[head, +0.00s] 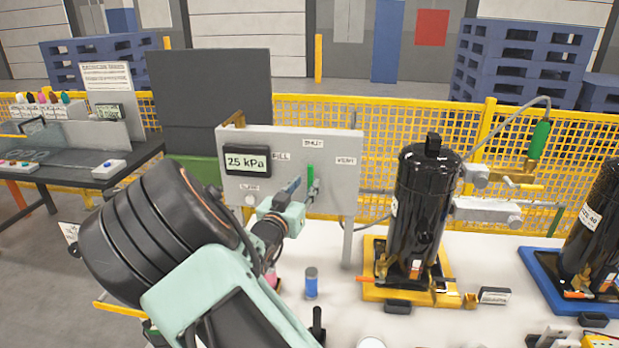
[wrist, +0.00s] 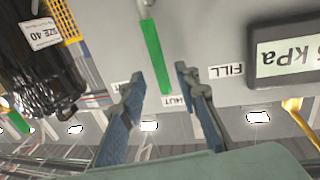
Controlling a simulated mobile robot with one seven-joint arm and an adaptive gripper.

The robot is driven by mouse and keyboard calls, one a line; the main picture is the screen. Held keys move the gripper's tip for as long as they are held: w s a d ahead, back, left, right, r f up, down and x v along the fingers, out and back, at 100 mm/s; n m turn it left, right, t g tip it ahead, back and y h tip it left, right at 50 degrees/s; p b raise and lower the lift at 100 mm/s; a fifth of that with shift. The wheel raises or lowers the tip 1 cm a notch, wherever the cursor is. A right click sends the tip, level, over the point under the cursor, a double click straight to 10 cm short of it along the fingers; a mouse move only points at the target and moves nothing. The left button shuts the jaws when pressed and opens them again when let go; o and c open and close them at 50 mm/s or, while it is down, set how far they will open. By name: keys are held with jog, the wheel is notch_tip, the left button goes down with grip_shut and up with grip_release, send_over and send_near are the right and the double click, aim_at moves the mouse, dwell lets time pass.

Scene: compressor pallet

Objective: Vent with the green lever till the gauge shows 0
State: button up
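The gauge (head: 247,161) on the grey panel (head: 341,190) reads 25 kPa; part of it shows upside down in the wrist view (wrist: 285,52). The green lever (head: 310,178) stands upright, its free end by the SHUT label, with FILL to its left and VENT to its right in the head view. My gripper (head: 291,188) is in front of the panel. In the wrist view its blue fingers (wrist: 159,74) are open, one on each side of the green lever (wrist: 153,54), with gaps on both sides. I cannot tell how far the fingertips are from the panel.
A black cylinder (head: 421,205) stands on a yellow base right of the panel. A green-handled hose tool (head: 540,140) hangs further right, near a second black cylinder (head: 598,225). A small blue-grey can (head: 311,284) stands on the white table below the panel.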

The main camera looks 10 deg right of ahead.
aim_at(309, 179)
jog(key=shift+x, duration=2.4)
grip_shut()
